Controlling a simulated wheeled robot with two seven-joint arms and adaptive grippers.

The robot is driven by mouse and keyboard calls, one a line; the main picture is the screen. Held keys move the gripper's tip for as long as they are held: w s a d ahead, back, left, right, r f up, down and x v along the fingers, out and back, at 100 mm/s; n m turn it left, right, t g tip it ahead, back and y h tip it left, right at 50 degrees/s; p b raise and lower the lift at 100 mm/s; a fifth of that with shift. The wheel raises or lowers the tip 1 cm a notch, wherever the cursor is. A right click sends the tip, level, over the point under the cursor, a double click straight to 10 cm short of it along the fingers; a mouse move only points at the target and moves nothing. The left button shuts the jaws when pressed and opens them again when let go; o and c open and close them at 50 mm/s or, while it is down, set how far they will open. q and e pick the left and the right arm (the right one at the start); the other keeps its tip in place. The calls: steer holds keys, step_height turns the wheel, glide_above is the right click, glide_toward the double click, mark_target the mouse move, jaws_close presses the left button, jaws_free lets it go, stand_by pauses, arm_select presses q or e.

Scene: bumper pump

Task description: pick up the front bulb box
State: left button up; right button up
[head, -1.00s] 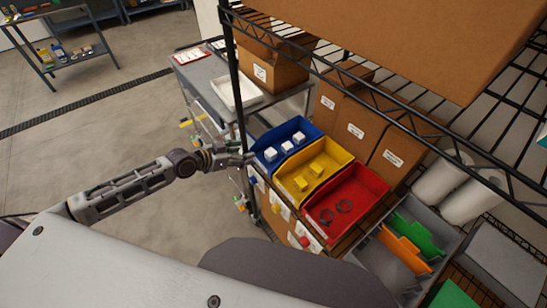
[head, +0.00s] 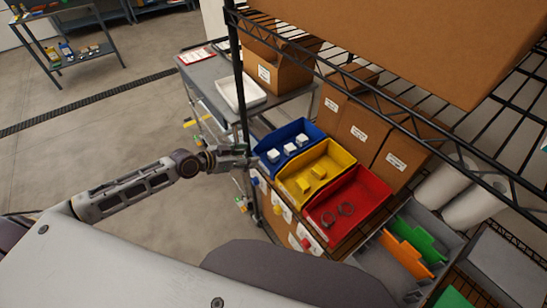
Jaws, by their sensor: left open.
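Three small white boxes sit in the blue bin (head: 300,128) on the shelf in the head view. The bulb box nearest my left gripper (head: 273,156) is at the bin's left end; the middle box (head: 290,149) and the far box (head: 302,139) stand in a row beyond it. My left gripper (head: 246,157) is open and empty, just left of the blue bin and close to the black shelf post. It is outside the bin and apart from the boxes. Its fingers are small and partly blend together. My right gripper is not in view.
A yellow bin (head: 335,157) with yellow blocks and a red bin (head: 368,190) with dark rings stand beside the blue one. The black post (head: 239,90) and upper wire shelf with a large carton (head: 420,40) hem in the space. Open floor lies left.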

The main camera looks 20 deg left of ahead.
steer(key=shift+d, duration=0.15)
arm_select(q)
glide_toward(273, 153)
steer(key=shift+x, duration=2.15)
steer(key=shift+w+d+f+p, duration=0.15)
steer(key=shift+w+d+p, duration=0.05)
steer(key=shift+w+p, duration=0.1)
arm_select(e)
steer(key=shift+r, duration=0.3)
arm_select(q)
steer(key=shift+d, duration=0.1)
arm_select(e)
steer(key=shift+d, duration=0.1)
